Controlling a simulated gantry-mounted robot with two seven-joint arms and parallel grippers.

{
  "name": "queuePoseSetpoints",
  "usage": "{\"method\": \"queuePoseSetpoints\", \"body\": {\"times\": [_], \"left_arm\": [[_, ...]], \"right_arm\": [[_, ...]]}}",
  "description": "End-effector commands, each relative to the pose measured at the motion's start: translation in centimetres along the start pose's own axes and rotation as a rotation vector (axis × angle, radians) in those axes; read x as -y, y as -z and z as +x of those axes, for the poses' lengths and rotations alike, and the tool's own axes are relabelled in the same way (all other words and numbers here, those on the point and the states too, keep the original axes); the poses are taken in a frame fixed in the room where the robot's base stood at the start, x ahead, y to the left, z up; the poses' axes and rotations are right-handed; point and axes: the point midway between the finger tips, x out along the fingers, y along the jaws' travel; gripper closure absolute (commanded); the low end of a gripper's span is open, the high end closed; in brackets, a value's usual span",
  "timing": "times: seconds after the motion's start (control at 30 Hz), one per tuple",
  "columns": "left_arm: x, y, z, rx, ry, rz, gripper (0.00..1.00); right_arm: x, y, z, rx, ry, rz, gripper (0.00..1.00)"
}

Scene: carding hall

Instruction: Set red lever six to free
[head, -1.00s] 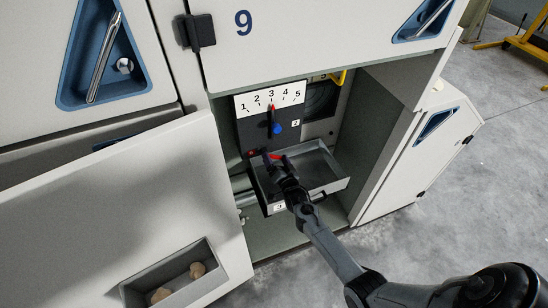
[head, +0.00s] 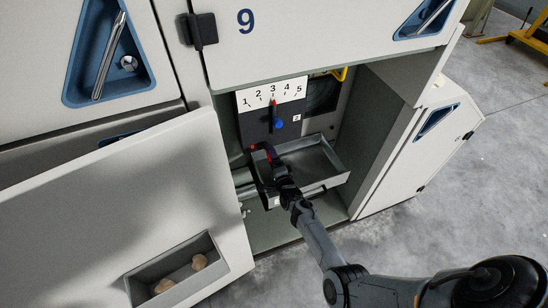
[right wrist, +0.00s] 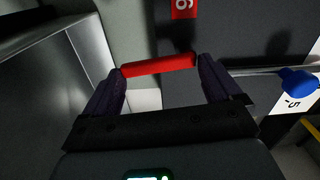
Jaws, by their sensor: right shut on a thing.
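The red lever (right wrist: 158,65) shows in the right wrist view as a red bar spanning between the two fingers of my right gripper (right wrist: 162,80), which is shut on it. Beyond it is a red tag (right wrist: 184,8) with a numeral that appears upside down, 6 or 9. In the head view the right gripper (head: 270,160) is inside the open compartment, at the left end of the grey tray. A bit of the red lever (head: 268,155) shows between its dark fingers. The lever's pivot is hidden. My left gripper is not in view.
A grey metal tray (head: 341,180) lies right of the gripper. Above is a white scale plate (head: 272,92) numbered 1 to 5, with its pointer (head: 273,115) at 3 and a blue knob (head: 279,124). An open door panel (head: 110,205) stands at left.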

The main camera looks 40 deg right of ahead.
Motion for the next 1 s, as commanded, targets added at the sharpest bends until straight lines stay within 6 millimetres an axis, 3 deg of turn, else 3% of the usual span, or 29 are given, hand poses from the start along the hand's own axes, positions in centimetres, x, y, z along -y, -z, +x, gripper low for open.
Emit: {"method": "queuePoseSetpoints", "body": {"times": [0.3, 0.8, 0.83, 0.87, 1.0], "left_arm": [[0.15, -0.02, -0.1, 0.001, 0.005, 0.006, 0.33], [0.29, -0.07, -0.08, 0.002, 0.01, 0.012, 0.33], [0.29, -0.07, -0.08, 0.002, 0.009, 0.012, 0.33], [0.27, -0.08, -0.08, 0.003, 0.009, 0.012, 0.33], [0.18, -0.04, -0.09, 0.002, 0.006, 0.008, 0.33]], "right_arm": [[-0.76, -0.34, -0.24, 0.0, -0.016, 0.105, 0.64], [-0.94, -0.44, -0.31, 0.0, -0.02, 0.123, 0.63], [-0.95, -0.44, -0.32, 0.0, -0.02, 0.123, 0.04], [-0.94, -0.44, -0.31, 0.0, -0.02, 0.123, 0.0], [-0.81, -0.43, -0.27, 0.0, -0.017, 0.121, 0.0]]}}
